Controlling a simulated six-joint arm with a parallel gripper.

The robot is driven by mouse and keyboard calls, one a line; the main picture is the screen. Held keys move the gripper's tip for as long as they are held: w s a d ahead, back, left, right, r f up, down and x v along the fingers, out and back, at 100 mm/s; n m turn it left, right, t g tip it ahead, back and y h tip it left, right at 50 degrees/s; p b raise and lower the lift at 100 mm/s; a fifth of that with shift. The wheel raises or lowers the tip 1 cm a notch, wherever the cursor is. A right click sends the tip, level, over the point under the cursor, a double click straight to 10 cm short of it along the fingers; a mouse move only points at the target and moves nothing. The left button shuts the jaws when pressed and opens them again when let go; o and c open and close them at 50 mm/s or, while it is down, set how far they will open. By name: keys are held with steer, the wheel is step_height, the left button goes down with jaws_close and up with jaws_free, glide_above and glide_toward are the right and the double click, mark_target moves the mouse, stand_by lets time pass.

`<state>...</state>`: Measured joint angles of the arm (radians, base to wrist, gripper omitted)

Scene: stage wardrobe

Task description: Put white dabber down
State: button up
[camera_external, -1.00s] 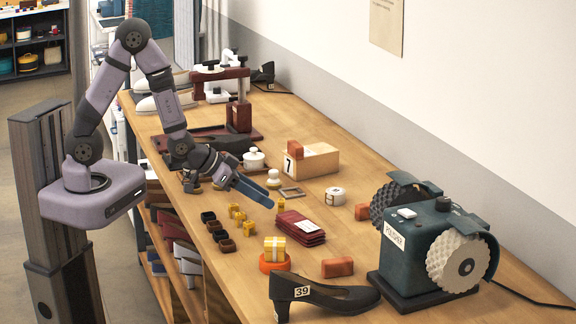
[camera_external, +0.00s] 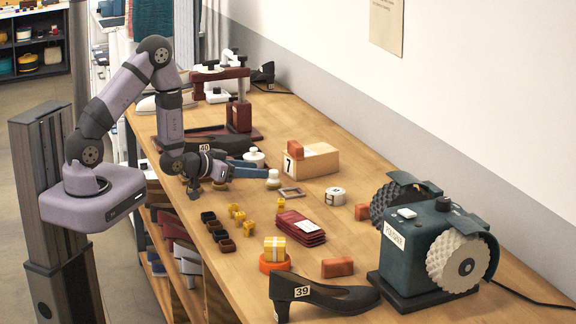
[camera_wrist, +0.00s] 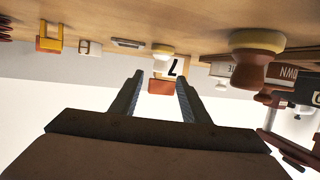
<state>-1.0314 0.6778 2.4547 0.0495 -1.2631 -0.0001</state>
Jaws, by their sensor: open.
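The white dabber (camera_external: 273,180) stands upright on the bench, just beyond the ends of my gripper's fingers. In the wrist view a small pale knob with a cream pad, seemingly the white dabber (camera_wrist: 163,50), appears upside down ahead of the fingers. My gripper (camera_external: 252,168) is low over the bench, its fingers level and pointing right. In the wrist view the fingers of my gripper (camera_wrist: 160,78) are apart with nothing held between them. A brown-handled dabber with a cream pad (camera_wrist: 257,42) is to the right in the wrist view.
A wooden block marked 7 (camera_external: 318,162) with an orange brick (camera_external: 295,150) stands behind the white dabber. A white lidded pot (camera_external: 254,157) is behind the fingers. Yellow and dark small pieces lie in front.

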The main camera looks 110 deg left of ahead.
mark_target(268, 184)
steer(key=shift+p+x, duration=1.15)
steer(key=shift+x, duration=1.6)
steer(key=shift+f, duration=0.1)
steer(key=shift+c, duration=0.3)
jaws_close()
